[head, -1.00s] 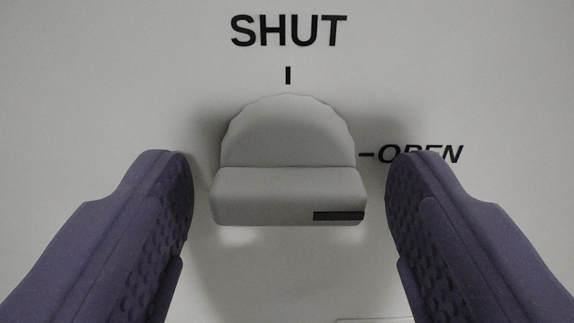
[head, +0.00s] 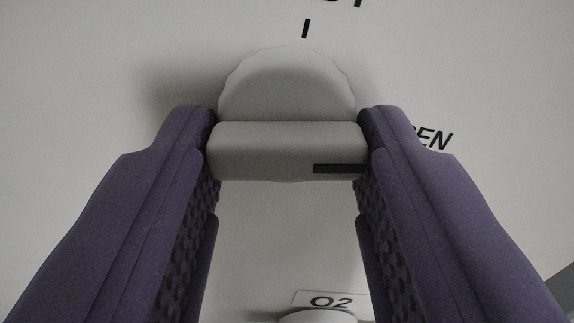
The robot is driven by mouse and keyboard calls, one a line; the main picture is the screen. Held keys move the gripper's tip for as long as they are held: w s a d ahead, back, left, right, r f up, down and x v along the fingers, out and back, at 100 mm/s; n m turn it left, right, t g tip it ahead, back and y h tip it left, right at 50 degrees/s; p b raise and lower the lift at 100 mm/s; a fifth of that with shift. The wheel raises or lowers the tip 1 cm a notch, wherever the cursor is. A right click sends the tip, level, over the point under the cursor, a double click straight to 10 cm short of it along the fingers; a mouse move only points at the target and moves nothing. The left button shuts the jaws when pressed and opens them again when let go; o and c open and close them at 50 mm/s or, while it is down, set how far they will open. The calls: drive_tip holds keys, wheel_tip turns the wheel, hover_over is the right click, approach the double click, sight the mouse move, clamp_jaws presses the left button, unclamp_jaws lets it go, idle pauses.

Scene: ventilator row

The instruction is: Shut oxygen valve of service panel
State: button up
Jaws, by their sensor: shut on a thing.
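The oxygen valve knob (head: 287,152) is a pale grey, scalloped round knob with a raised bar handle across it, on the white service panel (head: 95,60). Its bar lies level in the picture, with a dark mark (head: 338,168) at its right end, on the side of the partly hidden OPEN label (head: 437,139). My gripper (head: 287,150) has purple textured fingers, one at each end of the bar, shut on it. The SHUT label is nearly all cut off at the top edge; its tick (head: 305,28) shows above the knob.
An O2 label (head: 330,301) sits on the panel below the knob, with a pale rounded part (head: 317,316) at the bottom edge. A darker grey area (head: 562,285) shows at the lower right corner. The panel around the knob looks flat and clear.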

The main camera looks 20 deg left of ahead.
drive_tip(key=n+b, duration=0.1)
drive_tip(key=n, duration=0.1)
drive_tip(key=n+b, duration=0.1)
drive_tip(key=b, duration=0.1)
drive_tip(key=shift+f+n, duration=0.2)
drive_tip(key=shift+n, duration=0.2)
drive_tip(key=n+b, duration=0.4)
drive_tip(key=shift+w+d+r, duration=0.1)
drive_tip(key=shift+d, duration=0.05)
drive_tip(key=n+b, duration=0.2)
drive_tip(key=n, duration=0.2)
drive_tip(key=shift+r, duration=0.1)
drive_tip(key=shift+r+n+b, duration=0.1)
drive_tip(key=shift+n+b, duration=0.95)
drive_tip(key=shift+n, duration=0.85)
drive_tip(key=o, duration=1)
drive_tip(key=shift+o, duration=0.2)
drive_tip(key=shift+r, duration=0.1)
